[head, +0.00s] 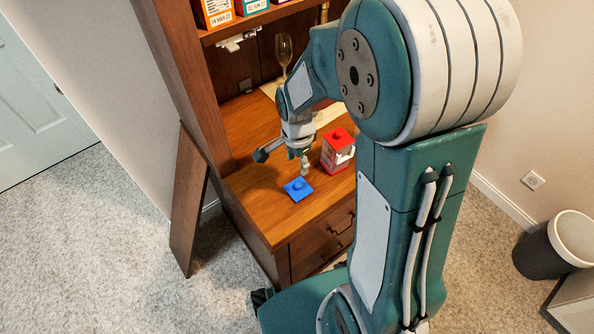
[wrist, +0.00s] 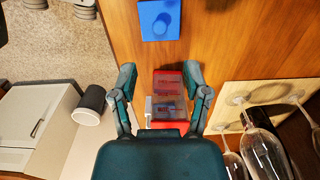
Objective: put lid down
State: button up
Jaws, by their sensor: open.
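A blue square lid (head: 298,189) with a round knob lies flat on the wooden counter, near its front edge. It also shows at the top of the wrist view (wrist: 158,22), beyond my fingertips. My gripper (head: 304,168) is just behind the lid and apart from it. In the wrist view my gripper (wrist: 160,76) has its two fingers spread, with nothing held between them. A clear container with a red lid (head: 338,150) stands on the counter to the right of the gripper. In the wrist view the red container (wrist: 168,85) appears in line with the gap between the fingers.
A wine glass (head: 284,50) stands at the back, and several glasses (wrist: 262,150) show at lower right in the wrist view, beside a pale board (wrist: 230,115). Boxes (head: 215,12) sit on the shelf above. The counter (head: 270,222) is bare around the blue lid.

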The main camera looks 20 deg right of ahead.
jog(key=s+r+n+t, duration=0.2)
jog(key=s+r+n, duration=0.5)
jog(key=r, duration=0.3)
jog(key=s+r+n+t, duration=0.3)
jog(key=s+r+n, duration=0.4)
jog(key=r, duration=0.3)
jog(key=shift+t, duration=0.3)
jog(key=shift+d+r, duration=0.1)
